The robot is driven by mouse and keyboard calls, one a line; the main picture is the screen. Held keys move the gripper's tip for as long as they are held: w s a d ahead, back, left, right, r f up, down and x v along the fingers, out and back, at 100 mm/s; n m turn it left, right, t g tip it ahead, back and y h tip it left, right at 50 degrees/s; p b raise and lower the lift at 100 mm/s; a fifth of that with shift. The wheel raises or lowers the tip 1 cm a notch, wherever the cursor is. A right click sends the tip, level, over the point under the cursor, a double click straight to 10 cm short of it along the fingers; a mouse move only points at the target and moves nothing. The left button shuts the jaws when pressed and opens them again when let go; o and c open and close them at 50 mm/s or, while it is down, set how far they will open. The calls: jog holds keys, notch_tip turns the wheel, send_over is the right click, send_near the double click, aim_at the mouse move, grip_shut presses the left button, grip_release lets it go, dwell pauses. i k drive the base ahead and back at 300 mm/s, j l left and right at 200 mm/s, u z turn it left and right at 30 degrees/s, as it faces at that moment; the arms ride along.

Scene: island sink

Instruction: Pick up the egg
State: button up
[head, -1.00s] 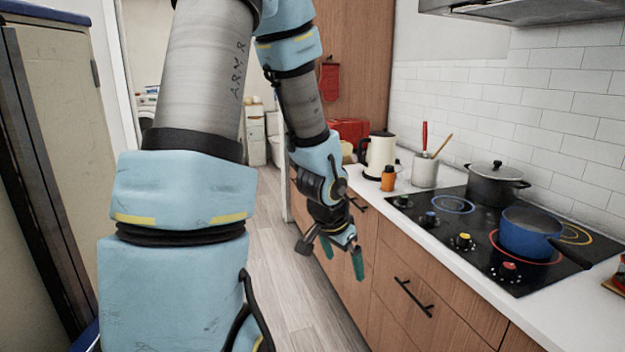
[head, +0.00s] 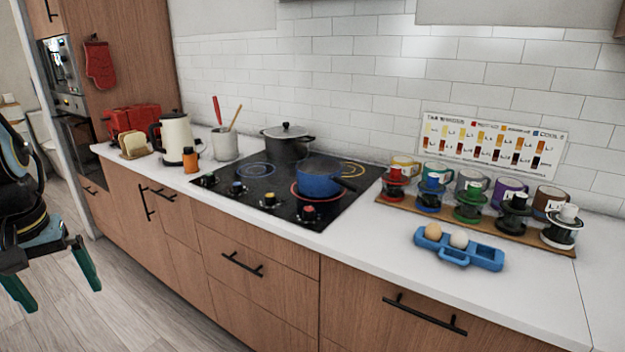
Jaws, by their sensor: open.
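A brown egg (head: 433,231) and a white egg (head: 459,239) sit side by side in a blue egg holder (head: 487,257). The holder lies on the white counter at the right, near its front edge. My gripper (head: 60,285) is at the far left, low in front of the cabinets. Its two green fingers are spread apart with nothing between them. It is far from the eggs.
Several mugs and coffee drippers stand on a wooden board (head: 398,211) behind the holder. A cooktop (head: 262,202) with a blue pan (head: 318,184) and a dark pot (head: 287,148) is left of it. A kettle (head: 177,138) stands further left. Counter around the holder's front is clear.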

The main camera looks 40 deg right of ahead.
aim_at(432, 230)
jog(key=i+l+z, duration=0.3)
jog(key=i+l, duration=0.6)
jog(key=i+z, duration=0.1)
jog(key=z, duration=1.15)
